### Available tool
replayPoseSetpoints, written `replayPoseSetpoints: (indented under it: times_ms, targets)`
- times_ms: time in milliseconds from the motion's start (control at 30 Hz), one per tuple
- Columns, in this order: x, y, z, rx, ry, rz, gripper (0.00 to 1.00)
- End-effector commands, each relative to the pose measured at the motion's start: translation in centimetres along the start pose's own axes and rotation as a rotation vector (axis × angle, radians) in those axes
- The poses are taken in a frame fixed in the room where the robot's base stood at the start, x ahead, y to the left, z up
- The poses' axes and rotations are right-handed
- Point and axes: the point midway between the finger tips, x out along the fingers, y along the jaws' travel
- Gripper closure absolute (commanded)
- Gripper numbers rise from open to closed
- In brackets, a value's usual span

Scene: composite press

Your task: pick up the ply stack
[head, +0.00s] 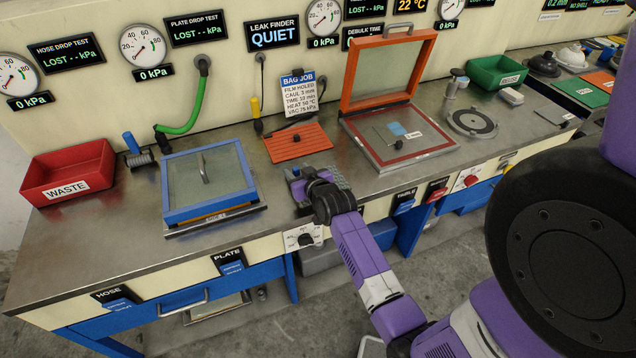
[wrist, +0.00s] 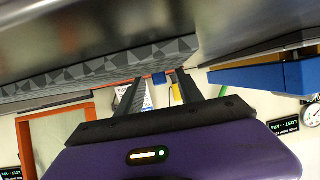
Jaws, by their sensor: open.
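The ply stack, a grey checkered slab (head: 340,180), lies on the steel bench near its front edge, in the middle of the head view. My gripper (head: 311,177) is over its left part and hides much of it. In the wrist view, the grey checkered edge of the ply stack (wrist: 90,72) runs across the upper left, close to the fingertips. My gripper (wrist: 158,77) is open there, its two fingers apart. I cannot tell whether any of the stack is between them.
A blue-framed glass plate (head: 165,190) sits left of my gripper. Behind it lies an orange ribbed mat (head: 283,148) with a dark item on it. An orange-framed press (head: 432,149) stands open at the right. A red waste bin (head: 68,170) is far left.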

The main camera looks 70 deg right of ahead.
Motion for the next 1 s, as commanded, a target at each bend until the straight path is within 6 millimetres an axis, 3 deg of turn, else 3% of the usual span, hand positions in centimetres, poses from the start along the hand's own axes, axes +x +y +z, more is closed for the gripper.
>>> replayPoseSetpoints:
  times_ms: [33,233,733,867,1000]
  targets:
    - [0.0,0.0,0.0,0.0,0.0,0.0,0.6]
    - [0.0,0.0,0.0,0.0,0.0,0.0,1.0]
    - [-0.2,0.0,-0.6,-0.001,0.002,0.0,1.0]
    - [-0.7,0.0,-1.9,-0.002,0.004,0.0,1.0]
    - [-1.8,-0.1,-4.7,-0.001,0.008,-0.001,1.0]
